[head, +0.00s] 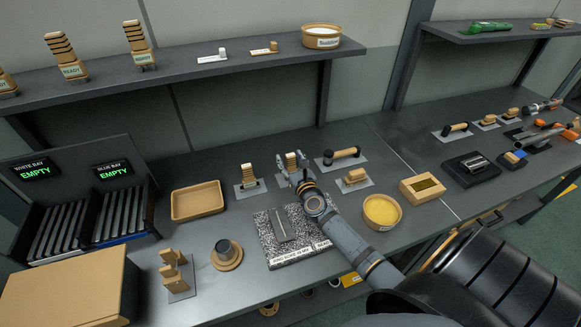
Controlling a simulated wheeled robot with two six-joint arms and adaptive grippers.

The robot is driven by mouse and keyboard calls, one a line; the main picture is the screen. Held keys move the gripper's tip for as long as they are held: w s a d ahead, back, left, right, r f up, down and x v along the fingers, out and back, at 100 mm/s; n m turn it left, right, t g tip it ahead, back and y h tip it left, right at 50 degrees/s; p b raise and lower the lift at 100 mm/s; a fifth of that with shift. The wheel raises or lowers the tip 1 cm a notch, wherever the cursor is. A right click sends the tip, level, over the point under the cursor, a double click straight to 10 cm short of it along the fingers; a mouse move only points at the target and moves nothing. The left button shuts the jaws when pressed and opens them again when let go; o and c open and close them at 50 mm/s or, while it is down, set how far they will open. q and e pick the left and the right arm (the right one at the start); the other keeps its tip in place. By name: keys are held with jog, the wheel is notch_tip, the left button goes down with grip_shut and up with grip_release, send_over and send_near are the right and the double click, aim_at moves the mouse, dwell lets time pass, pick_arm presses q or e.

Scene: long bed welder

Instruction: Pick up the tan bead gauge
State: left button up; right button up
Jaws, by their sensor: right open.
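Several small tan pieces are in view, and I cannot tell for sure which is the bead gauge. A tan ribbed piece (291,160) stands upright on the bench, its lower part hidden by my right gripper (293,178). A similar ribbed piece (248,174) stands on a grey plate to its left. A low tan block (355,176) sits on a plate to the right. A flat tan piece with a small block (265,50) lies on the upper shelf. My right gripper is open at the first ribbed piece; contact is unclear. My left gripper is out of view.
A tan tray (198,201), a speckled pad (262,240), a round yellow-filled tub (382,211) and a tan box (422,188) surround the gripper. A black-ended roller (342,156) lies close to its right. The shelf (180,75) overhangs the back.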

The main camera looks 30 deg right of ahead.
jog(key=shift+c, duration=0.4)
grip_shut()
jog(key=shift+r, duration=0.1)
